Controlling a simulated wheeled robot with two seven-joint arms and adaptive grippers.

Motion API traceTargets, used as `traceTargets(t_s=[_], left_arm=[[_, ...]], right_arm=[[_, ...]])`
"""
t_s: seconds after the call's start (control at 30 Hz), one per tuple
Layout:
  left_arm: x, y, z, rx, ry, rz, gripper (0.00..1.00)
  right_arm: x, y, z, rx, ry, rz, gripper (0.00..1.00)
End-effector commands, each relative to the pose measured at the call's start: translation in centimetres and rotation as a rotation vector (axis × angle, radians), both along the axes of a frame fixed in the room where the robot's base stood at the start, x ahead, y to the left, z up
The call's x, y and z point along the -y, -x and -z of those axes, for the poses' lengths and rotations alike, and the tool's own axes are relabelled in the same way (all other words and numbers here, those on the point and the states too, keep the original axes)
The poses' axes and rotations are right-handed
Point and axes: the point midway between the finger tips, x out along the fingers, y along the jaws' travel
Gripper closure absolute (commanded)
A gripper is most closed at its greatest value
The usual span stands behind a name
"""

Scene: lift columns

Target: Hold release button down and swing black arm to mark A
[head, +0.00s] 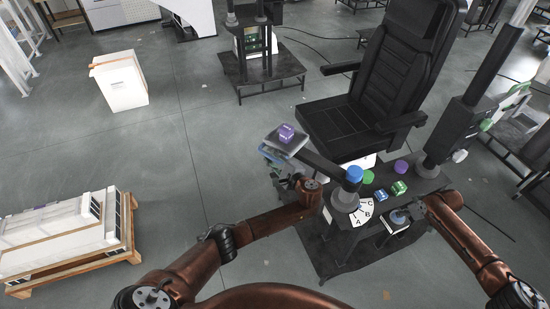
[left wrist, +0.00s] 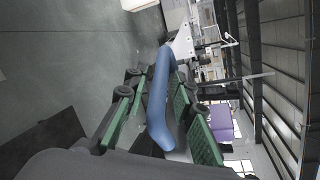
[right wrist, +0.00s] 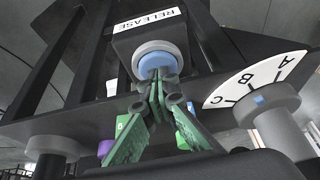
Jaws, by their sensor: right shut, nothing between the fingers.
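The black arm (head: 322,164) runs from a blue-capped pivot (head: 354,175) to the upper left. In the head view my left gripper (head: 280,178) is at the black arm's outer end, partly hidden. My right gripper (right wrist: 158,88) is shut and empty, its tips at the blue release button (right wrist: 157,60) and apparently touching it; how far the button is pressed is unclear. The white dial (right wrist: 262,76) bears A, B and C. The pointer's exact reading is unclear.
A purple cube (head: 286,132) sits on a tray at the arm's outer end. Green (head: 399,187), blue (head: 380,195) and purple (head: 401,166) pieces stand on the dark bench. A black seat (head: 345,125) is behind. The floor at left is open, with a pallet (head: 130,240).

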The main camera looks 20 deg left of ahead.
Motion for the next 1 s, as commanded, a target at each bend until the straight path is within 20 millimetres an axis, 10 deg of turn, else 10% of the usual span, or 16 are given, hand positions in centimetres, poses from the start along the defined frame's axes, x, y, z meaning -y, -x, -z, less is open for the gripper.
traceTargets(t_s=[0.3,1.0], left_arm=[[0.03,0.02,0.04,-0.001,0.001,0.000,1.00],[0.07,-0.44,0.10,-0.001,0.001,0.014,1.00]], right_arm=[[0.05,0.07,0.13,-0.002,0.001,0.000,1.00],[0.06,0.08,0.14,-0.002,0.001,0.001,1.00]])
